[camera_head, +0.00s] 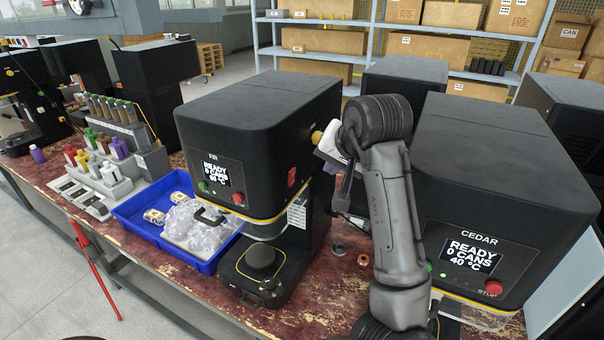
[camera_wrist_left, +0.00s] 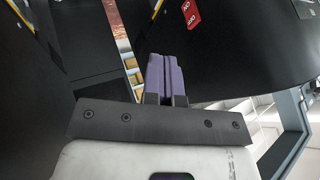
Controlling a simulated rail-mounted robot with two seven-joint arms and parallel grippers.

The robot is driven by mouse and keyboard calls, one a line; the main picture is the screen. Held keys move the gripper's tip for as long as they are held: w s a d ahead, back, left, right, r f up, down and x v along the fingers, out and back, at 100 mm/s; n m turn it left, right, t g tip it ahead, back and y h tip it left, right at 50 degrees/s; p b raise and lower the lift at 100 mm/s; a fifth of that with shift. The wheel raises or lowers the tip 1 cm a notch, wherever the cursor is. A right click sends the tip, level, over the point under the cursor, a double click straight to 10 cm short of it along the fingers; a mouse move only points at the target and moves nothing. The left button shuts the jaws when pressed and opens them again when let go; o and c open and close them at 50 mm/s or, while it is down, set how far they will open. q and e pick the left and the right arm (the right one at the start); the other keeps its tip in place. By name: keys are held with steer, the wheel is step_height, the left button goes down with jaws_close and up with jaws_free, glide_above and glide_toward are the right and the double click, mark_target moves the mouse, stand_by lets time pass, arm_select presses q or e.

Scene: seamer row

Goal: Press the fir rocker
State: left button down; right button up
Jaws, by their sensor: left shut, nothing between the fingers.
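The fir machine (camera_head: 255,115) is a black box-shaped unit with a lit display reading READY, 0 CANS. Its red rocker (camera_head: 291,177) sits on the right side face, near the front edge. A red piece with white lettering, which looks like this rocker (camera_wrist_left: 190,14), shows at the top of the left wrist view. My left gripper (camera_wrist_left: 165,60) has its purple fingers together with nothing between them. The fingertips point toward the dark machine side, below and left of the red piece, apart from it. In the head view my arm and wrist partly hide the fingers.
The cedar machine (camera_head: 490,160) stands close on the right, leaving a narrow gap. A yellow knob (camera_head: 317,136) sticks out of the fir machine's side near my wrist. A blue tray (camera_head: 150,215) with bagged parts lies left. Small rings (camera_head: 339,250) lie on the bench.

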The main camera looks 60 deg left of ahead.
mark_target(292, 177)
arm_select(q)
steer(key=s+a+f+b, duration=0.1)
steer(key=a+f, duration=0.6)
steer(key=a, duration=0.2)
steer(key=shift+s+a+f+b, duration=0.15)
steer(key=shift+s+a+b, duration=0.15)
steer(key=shift+b, duration=0.1)
arm_select(e)
steer(key=shift+d+f, duration=0.1)
steer(key=shift+f, duration=0.85)
steer(key=shift+r, duration=0.1)
